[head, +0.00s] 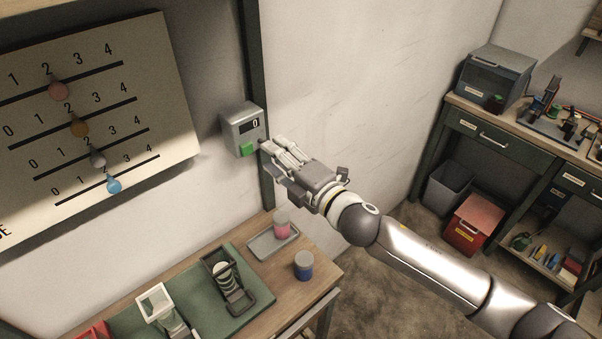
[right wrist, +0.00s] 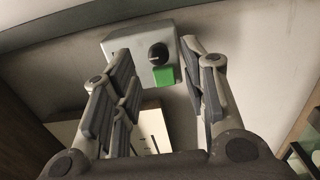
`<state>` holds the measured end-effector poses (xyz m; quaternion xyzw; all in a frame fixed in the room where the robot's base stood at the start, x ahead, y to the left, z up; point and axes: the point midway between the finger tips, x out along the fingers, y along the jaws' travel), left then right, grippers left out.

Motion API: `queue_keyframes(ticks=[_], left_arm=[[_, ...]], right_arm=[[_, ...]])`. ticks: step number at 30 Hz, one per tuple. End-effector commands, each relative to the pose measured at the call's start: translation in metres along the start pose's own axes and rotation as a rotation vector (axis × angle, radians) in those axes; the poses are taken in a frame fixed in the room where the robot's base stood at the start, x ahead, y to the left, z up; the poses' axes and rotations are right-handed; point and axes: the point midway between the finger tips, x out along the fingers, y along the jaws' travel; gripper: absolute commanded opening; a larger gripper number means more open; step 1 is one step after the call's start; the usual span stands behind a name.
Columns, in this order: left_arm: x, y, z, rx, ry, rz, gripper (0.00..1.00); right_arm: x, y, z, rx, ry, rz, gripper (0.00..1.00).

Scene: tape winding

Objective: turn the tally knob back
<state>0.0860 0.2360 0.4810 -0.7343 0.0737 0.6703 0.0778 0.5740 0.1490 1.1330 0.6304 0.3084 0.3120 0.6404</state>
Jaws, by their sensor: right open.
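In the right wrist view, the counter (right wrist: 133,41) shows a round black knob (right wrist: 158,53) above the green part (right wrist: 163,75). My right gripper (head: 273,150) is just right of the counter in the head view. In the right wrist view the gripper (right wrist: 163,82) is open, fingers spread either side of the knob's line, nothing between them. My left gripper is out of view.
A board with several numbered slider rows (head: 100,120) hangs at left. Below is a wooden bench with a green mat (head: 190,300), a tray (head: 262,246), a pink-and-white spool (head: 282,224) and a blue jar (head: 304,266). A workbench (head: 480,135) and bins stand at right.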

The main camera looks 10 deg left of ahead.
Motion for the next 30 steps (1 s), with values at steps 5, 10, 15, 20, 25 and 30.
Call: queue_keyframes(ticks=[5,10,15,20,25,30], left_arm=[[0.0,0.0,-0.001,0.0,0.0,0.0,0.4],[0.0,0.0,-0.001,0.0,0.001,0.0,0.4],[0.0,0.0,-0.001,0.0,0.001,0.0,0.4],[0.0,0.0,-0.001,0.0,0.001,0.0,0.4],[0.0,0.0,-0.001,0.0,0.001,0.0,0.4],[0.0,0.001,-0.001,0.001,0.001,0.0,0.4]], right_arm=[[-0.036,-0.001,0.001,0.0,-0.001,-0.002,0.4],[-0.066,-0.001,0.001,0.0,-0.001,-0.002,0.4],[-0.085,-0.001,0.0,0.0,0.0,-0.001,0.4],[-0.091,0.0,0.0,0.0,0.0,0.0,0.4],[-0.091,0.0,0.0,0.0,0.0,0.0,0.4],[-0.091,0.0,0.0,0.0,0.0,0.0,0.4]])
